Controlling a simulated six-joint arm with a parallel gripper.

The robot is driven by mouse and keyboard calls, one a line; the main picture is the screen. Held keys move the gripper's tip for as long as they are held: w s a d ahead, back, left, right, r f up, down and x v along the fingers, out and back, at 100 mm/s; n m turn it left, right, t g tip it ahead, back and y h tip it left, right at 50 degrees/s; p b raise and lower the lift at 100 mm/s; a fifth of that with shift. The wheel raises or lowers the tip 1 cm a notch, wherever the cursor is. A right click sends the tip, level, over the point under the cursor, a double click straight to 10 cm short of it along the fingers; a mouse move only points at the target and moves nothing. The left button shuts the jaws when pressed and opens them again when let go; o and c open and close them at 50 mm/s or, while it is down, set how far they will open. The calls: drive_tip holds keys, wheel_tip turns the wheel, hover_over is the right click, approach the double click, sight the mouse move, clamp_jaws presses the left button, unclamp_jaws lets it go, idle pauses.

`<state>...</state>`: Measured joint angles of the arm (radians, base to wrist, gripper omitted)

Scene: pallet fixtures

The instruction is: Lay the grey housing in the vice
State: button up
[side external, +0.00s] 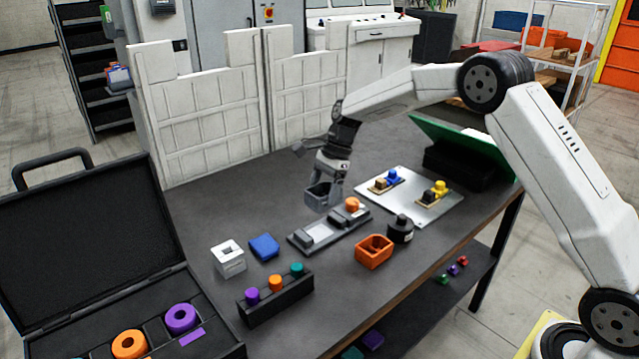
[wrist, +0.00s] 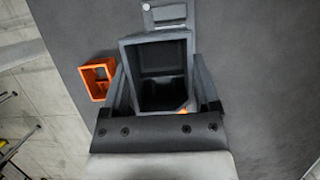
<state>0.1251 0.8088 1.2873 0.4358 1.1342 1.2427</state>
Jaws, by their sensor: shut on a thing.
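The grey housing (side external: 319,196) is an open-topped box held in my gripper (side external: 329,172). In the side view it hangs in the air, slightly tilted, at the far side of the vice (side external: 304,239). The vice is a long grey fixture with a pale bed between dark jaw blocks and an orange knob at its right end. In the wrist view the fingers grip the housing (wrist: 129,48) from both sides, and its open hollow faces the camera. The housing hides much of the vice (wrist: 168,14), whose pale part shows beyond it.
An orange box (side external: 373,252) and a black bottle-like object (side external: 400,229) stand in front of the vice. A white block (side external: 228,258) and a blue block (side external: 264,247) lie to its left. A metal plate with connectors (side external: 408,210) lies right. White panels (side external: 205,110) stand behind.

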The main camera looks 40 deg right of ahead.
drive_tip(key=shift+w+d+f, duration=0.25)
drive_tip(key=shift+w+f, duration=0.05)
drive_tip(key=shift+w, duration=0.4)
drive_tip(key=shift+f, duration=0.15)
drive_tip(key=shift+f, duration=2.85)
drive_tip(key=shift+f, duration=1.55)
drive_tip(key=o, duration=1.1)
drive_tip(key=shift+o, duration=0.2)
drive_tip(key=shift+r, duration=0.1)
